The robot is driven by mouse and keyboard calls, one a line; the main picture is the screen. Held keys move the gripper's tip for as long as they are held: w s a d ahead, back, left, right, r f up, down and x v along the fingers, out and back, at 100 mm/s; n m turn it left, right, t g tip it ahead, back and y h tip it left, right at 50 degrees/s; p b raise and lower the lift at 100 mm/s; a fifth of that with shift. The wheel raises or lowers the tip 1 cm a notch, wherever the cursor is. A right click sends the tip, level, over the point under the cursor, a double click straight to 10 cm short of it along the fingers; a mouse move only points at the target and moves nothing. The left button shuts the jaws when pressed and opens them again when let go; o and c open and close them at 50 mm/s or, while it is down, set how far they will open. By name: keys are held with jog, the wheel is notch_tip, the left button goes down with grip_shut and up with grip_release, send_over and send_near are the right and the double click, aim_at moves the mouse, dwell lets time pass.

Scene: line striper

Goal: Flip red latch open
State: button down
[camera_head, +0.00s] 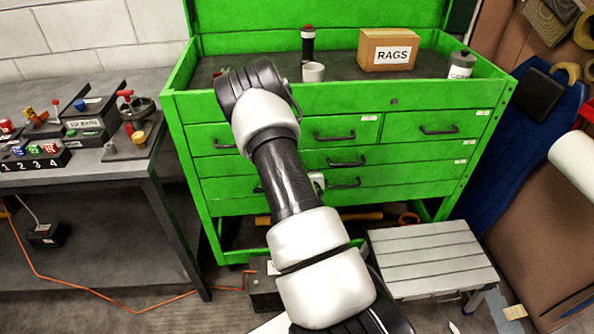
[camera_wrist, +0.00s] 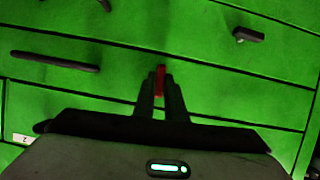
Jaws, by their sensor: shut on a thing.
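In the wrist view, my gripper (camera_wrist: 160,85) points at the green drawer fronts. Its two dark fingers are close together with a narrow red piece (camera_wrist: 160,78) between their tips, which looks like the red latch. The fingers hide most of it, so I cannot tell its full shape or whether it is turned open. In the head view, my arm reaches to the green tool cabinet (camera_head: 290,100) and hides my fingertips and the latch.
Dark drawer handles (camera_wrist: 55,62) stick out beside my fingers. A rags box (camera_head: 388,50) stands on the cabinet top. A workbench (camera_head: 70,185) with several small devices is at left. A grey step stool (camera_head: 430,258) and an orange cable (camera_head: 95,291) are on the floor.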

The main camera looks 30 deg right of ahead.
dwell(0.5)
jog(key=c, duration=1.8)
grip_release()
jog(key=shift+s, duration=0.1)
jog(key=p+v, duration=0.1)
jog(key=v, duration=1.6)
jog(key=shift+d+r, duration=0.2)
